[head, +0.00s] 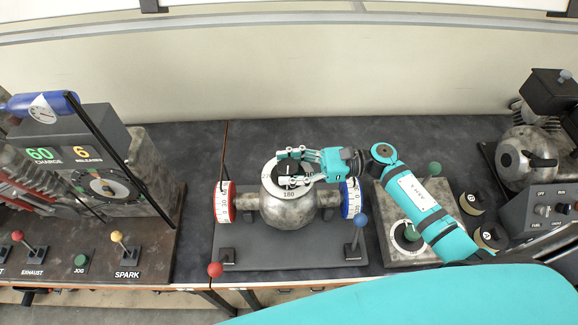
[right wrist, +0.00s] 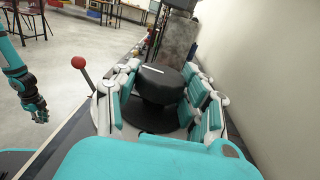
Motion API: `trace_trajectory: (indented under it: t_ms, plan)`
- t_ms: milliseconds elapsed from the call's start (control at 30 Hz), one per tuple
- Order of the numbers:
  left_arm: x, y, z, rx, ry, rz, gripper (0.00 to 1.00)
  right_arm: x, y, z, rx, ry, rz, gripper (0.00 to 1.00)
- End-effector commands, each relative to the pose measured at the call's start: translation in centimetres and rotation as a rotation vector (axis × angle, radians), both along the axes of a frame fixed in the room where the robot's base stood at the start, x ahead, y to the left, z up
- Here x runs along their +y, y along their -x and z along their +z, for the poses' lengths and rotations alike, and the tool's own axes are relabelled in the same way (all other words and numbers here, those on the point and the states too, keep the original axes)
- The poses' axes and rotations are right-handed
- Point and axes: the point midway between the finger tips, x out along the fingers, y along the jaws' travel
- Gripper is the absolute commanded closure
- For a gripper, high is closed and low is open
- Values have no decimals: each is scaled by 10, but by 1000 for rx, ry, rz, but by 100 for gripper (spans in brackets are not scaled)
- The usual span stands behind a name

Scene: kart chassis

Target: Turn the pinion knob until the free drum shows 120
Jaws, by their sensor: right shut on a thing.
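The black pinion knob (right wrist: 160,83), with a white line on its top, stands on the round metal housing (head: 288,212). My right gripper (head: 291,167) is shut on it, its fingers on opposite sides; it partly hides the knob in the head view. A white dial ring (head: 270,177) surrounds the knob, with 180 at its front. A red-rimmed drum (head: 223,203) is left of the housing and a blue-rimmed drum (head: 351,200) right; their numbers are too small to read. My left gripper (right wrist: 38,110) hangs clear at the left of the right wrist view, its fingers too small to judge.
A red-ball lever (head: 215,269) stands front left of the housing and a blue-ball lever (head: 360,221) front right, near the blue-rimmed drum. The bench behind the housing is clear.

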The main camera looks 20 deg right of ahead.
Motion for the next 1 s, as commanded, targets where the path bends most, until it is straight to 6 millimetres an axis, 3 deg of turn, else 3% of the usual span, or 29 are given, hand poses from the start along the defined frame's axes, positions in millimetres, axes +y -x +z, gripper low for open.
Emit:
trace_trajectory:
  t_ms: [67, 467, 1000]
  plan:
    - [0, 1, 0, 2, 0, 0, 100, 0, 0, 0, 0, 0, 0, 89]
    - [0, 1, -2, 2, -1, -1, 100, 0, 2, 0, 1, -2, -83, 89]
    - [0, 0, -4, 0, 0, -2, 100, 2, 3, 1, 3, -5, -547, 89]
